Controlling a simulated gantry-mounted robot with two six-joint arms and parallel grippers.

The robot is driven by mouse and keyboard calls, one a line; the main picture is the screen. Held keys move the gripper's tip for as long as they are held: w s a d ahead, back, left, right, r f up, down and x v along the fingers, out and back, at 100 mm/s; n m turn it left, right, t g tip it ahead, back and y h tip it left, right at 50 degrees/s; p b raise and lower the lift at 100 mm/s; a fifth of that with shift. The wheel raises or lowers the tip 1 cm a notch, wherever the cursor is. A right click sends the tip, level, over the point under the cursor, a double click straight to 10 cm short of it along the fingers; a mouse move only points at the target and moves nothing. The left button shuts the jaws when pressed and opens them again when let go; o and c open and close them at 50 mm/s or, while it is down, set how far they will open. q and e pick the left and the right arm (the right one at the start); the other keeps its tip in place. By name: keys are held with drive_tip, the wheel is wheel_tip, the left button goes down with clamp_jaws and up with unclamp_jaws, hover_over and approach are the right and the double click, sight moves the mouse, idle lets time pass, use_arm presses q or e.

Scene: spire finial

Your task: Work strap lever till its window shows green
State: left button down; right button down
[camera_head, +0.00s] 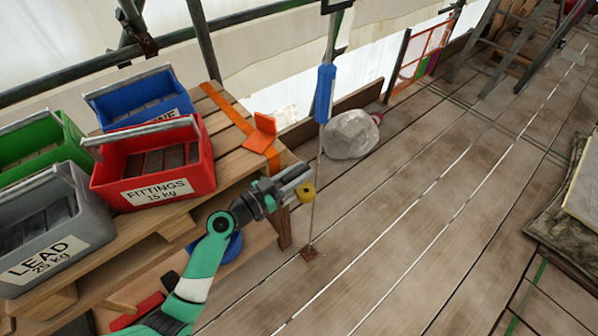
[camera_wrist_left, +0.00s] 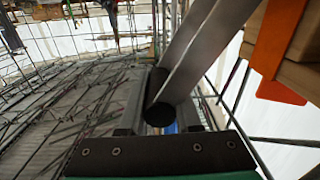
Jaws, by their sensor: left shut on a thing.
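An orange strap (camera_head: 230,108) runs over the wooden stack and down its near corner, with a raised orange plate (camera_head: 262,134) on it; an orange part also shows in the left wrist view (camera_wrist_left: 275,50). My left gripper (camera_head: 297,180) is at that corner, just off the edge of the wood. In the left wrist view its fingers (camera_wrist_left: 160,112) are shut on the dark round grip of the strap lever (camera_wrist_left: 205,55), whose grey metal bars run up to the right. A yellow round piece (camera_head: 306,193) shows at the fingertips. No green window can be made out. My right gripper is out of view.
Red (camera_head: 155,165), blue (camera_head: 138,98), green (camera_head: 38,140) and grey (camera_head: 50,230) crates stand on the wood. A thin upright rod with a blue sleeve (camera_head: 324,95) stands close beside my left gripper. A boulder (camera_head: 351,134) lies behind it.

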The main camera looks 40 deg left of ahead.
use_arm(q)
drive_tip(key=d+f+m+b, duration=0.1)
drive_tip(key=m+b, duration=0.1)
drive_tip(key=b, duration=0.1)
drive_tip(key=d+f+m+b, duration=0.1)
drive_tip(key=d+m+b, duration=0.1)
drive_tip(key=b, duration=0.1)
drive_tip(key=shift+s+f, duration=0.15)
drive_tip(key=shift+f, duration=0.15)
drive_tip(key=c, duration=0.6)
unclamp_jaws()
drive_tip(key=s+a, duration=0.1)
drive_tip(key=s, duration=1)
drive_tip(key=shift+s, duration=0.3)
